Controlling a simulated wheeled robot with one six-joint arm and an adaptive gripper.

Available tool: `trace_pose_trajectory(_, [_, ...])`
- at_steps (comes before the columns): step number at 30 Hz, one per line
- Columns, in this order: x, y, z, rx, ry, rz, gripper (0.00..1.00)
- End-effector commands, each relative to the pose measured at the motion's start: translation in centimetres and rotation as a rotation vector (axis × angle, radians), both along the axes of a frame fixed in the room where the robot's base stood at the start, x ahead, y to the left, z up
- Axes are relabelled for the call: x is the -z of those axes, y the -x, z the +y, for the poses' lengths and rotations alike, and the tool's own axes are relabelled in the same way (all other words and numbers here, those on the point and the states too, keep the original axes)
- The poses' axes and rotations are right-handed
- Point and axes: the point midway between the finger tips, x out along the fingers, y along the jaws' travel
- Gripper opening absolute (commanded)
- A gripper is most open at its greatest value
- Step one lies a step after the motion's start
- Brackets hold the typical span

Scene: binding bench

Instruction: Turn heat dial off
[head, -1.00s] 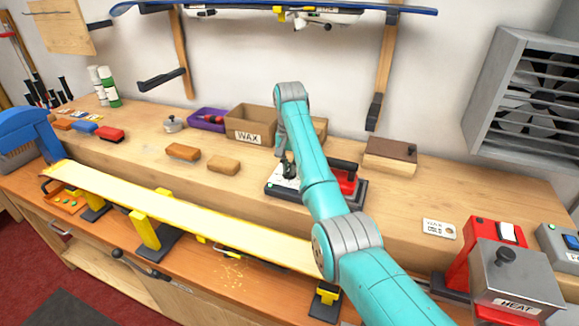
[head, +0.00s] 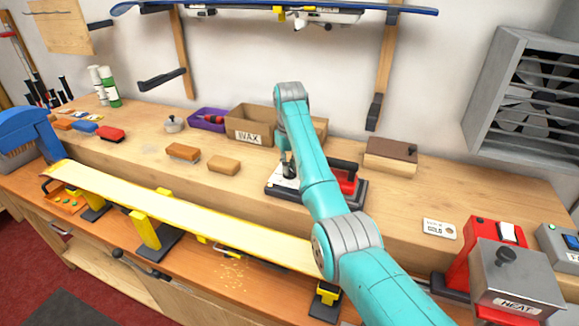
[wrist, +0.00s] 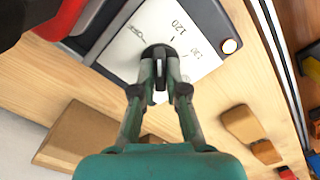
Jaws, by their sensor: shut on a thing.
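The wax iron, with a red body (head: 348,182) and dark base, lies on the raised bench shelf. Its white dial plate (wrist: 120,45) carries printed numbers, including 120 and 130, in the wrist view. The round black heat dial (wrist: 154,51) sits on this plate, partly covered by my fingers. My gripper (wrist: 160,72) is shut on the dial from above. The dial's pointer and exact setting are hidden.
The cardboard WAX box (head: 249,125) stands behind the iron to the left. A wooden box (head: 391,157) is at its back right. A yellow board (head: 190,213) lies clamped in front. A metal HEAT unit (head: 514,275) stands far right. Two brown blocks lie left.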

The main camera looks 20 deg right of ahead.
Motion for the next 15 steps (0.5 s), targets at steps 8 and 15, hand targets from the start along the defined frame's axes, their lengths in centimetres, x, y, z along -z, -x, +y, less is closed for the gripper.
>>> trace_pose_trajectory(8, [0.03,0.03,0.03,-0.251,0.0,0.001,0.0])
trace_pose_trajectory(15, [0.03,0.04,0.04,-0.422,0.0,0.001,0.0])
